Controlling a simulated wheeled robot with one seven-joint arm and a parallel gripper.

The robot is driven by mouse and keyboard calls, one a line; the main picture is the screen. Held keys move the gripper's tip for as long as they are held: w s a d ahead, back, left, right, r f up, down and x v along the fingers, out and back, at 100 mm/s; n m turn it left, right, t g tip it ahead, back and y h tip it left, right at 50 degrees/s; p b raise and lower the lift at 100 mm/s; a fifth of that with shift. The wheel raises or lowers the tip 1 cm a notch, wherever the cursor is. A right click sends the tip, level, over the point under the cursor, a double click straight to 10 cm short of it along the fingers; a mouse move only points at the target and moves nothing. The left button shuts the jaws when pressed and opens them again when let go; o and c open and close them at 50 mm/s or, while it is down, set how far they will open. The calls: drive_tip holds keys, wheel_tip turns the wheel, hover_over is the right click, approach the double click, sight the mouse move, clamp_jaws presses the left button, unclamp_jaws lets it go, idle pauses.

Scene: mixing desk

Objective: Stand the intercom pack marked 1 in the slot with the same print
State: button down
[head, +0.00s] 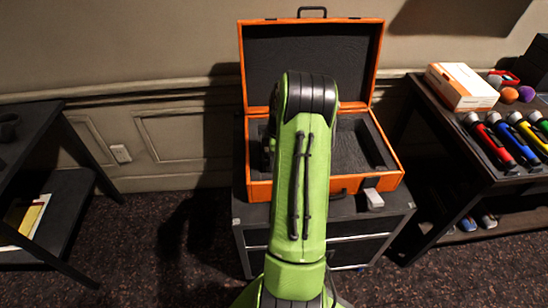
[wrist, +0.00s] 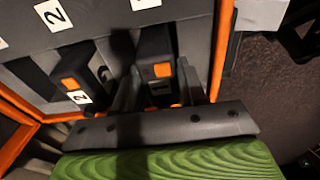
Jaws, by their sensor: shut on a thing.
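My gripper (wrist: 158,88) shows in the wrist view, shut on a dark pack (wrist: 154,45) with an orange patch. A label 2 (wrist: 53,15) is on the lining. In the head view my arm hides the gripper and packs before the open case (head: 258,190).
The case stands on a grey drawer cart (head: 405,208), with a small white block (head: 374,198) at its front edge. A table at right holds an orange-white box (head: 462,87), several microphones (head: 492,145) and coloured balls. A dark table (head: 35,125) stands at left.

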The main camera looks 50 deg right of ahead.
drive_tip(key=shift+f, duration=0.1)
drive_tip(key=c, duration=0.6)
unclamp_jaws()
drive_tip(key=shift+o, duration=0.2)
wheel_tip(320, 180, up, 16)
drive_tip(key=s+d+p, duration=0.1)
drive_tip(key=p, duration=0.4)
drive_tip(key=shift+s+d+f, duration=0.15)
drive_tip(key=shift+s, duration=0.1)
